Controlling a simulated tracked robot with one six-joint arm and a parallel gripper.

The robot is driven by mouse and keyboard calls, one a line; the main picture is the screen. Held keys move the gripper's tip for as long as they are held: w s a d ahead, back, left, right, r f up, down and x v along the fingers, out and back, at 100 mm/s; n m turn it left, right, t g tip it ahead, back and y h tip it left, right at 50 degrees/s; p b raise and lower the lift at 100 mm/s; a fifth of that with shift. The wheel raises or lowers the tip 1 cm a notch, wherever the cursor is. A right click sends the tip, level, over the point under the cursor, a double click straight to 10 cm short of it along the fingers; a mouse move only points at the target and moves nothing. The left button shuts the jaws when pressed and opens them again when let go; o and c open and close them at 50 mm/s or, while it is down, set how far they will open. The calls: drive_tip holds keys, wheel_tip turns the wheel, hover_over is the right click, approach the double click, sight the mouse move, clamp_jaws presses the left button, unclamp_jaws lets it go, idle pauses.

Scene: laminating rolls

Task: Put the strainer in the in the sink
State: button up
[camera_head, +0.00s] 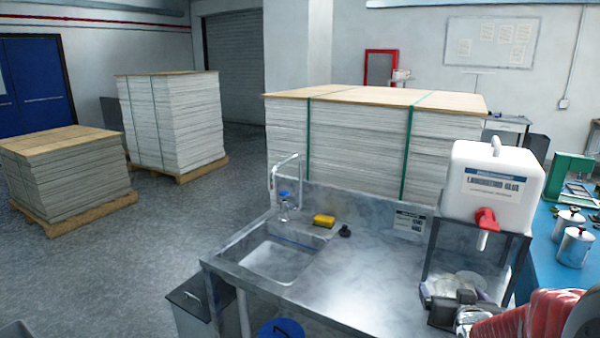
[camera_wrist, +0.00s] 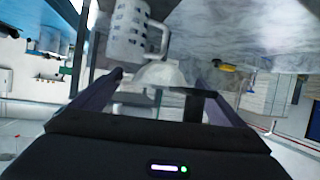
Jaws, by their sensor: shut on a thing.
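The sink (camera_head: 278,261) is a square metal basin at the left of the steel counter in the head view, and it looks empty. My gripper (camera_head: 453,290) is at the counter's right end, below the glue container and well to the right of the sink. In the wrist view my gripper (camera_wrist: 158,78) has its fingers on both sides of a pale, rounded thing, which seems to be the strainer (camera_wrist: 162,72). It is shut on this thing. The strainer (camera_head: 468,282) shows only partly in the head view. I cannot tell whether it touches the counter.
A white glue container (camera_head: 495,188) with a red tap stands on a dark metal stand. A faucet (camera_head: 273,180), a blue-topped bottle (camera_head: 284,205) and a yellow sponge (camera_head: 324,220) line the sink's back. The counter's middle is clear.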

drive_tip(key=w+a+f+n+y, duration=0.1)
drive_tip(key=w+a+f+y, duration=0.1)
drive_tip(key=a, duration=0.9)
drive_tip(key=w+a+f+n+y, duration=0.2)
drive_tip(key=w+a+f, duration=0.1)
drive_tip(key=a, duration=0.8)
drive_tip(key=shift+w+a+f+t, duration=0.25)
drive_tip(key=shift+w+f+t, duration=0.05)
drive_tip(key=shift+w, duration=0.4)
drive_tip(key=s+f, duration=0.5)
drive_tip(key=f, duration=0.1)
drive_tip(key=shift+f, duration=0.15)
drive_tip(key=shift+s, duration=0.1)
